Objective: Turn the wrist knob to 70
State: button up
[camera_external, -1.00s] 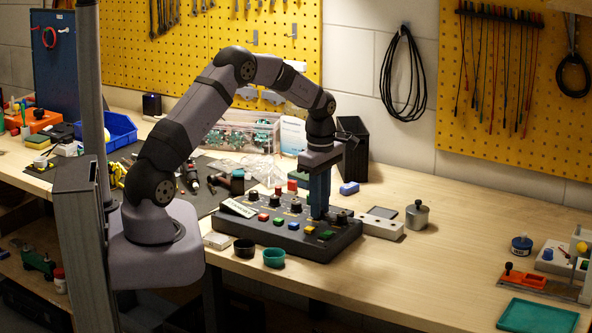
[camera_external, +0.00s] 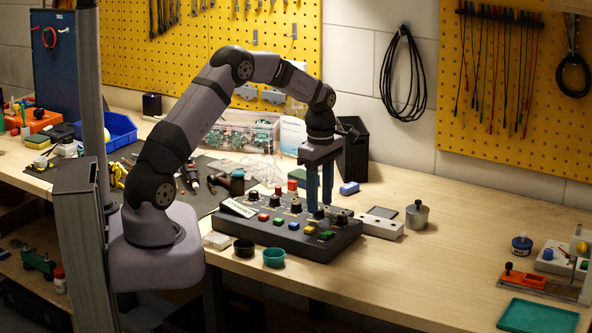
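A dark control panel (camera_external: 290,238) with a row of black knobs and a row of coloured buttons lies on the bench. My gripper (camera_external: 320,206) points straight down at the right part of the knob row. Its two blue fingers stand side by side with a narrow gap between them. Their tips are at one black knob (camera_external: 318,213), the second from the right in the row. I cannot tell whether they touch or grip it. The knob's pointer and scale, and the panel's lettering, are too small to read. Another black knob (camera_external: 342,217) is just to the right.
A black cup (camera_external: 244,248) and a green cup (camera_external: 273,257) stand before the panel. A grey box (camera_external: 381,226) and a metal pot (camera_external: 417,215) are to its right. A black bin (camera_external: 353,150) stands behind my gripper.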

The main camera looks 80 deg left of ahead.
aim_at(321, 210)
jog(key=shift+r+b, duration=0.7)
jog(key=shift+r, duration=2.2)
jog(key=shift+d, duration=0.1)
jog(key=shift+d, duration=0.3)
jog(key=s+d+f+m, duration=0.1)
jog(key=s+d+m, duration=0.4)
jog(key=d+m, duration=0.5)
jog(key=s+d+f+m, duration=0.2)
jog(key=s+d+m, duration=0.4)
jog(key=d+m, duration=0.45)
jog(key=s+d+f+m, duration=0.2)
jog(key=s+d+m, duration=0.3)
jog(key=s, duration=0.3)
jog(key=shift+s+d+f+m, duration=0.25)
jog(key=shift+d+m, duration=0.1)
jog(key=shift+d, duration=0.55)
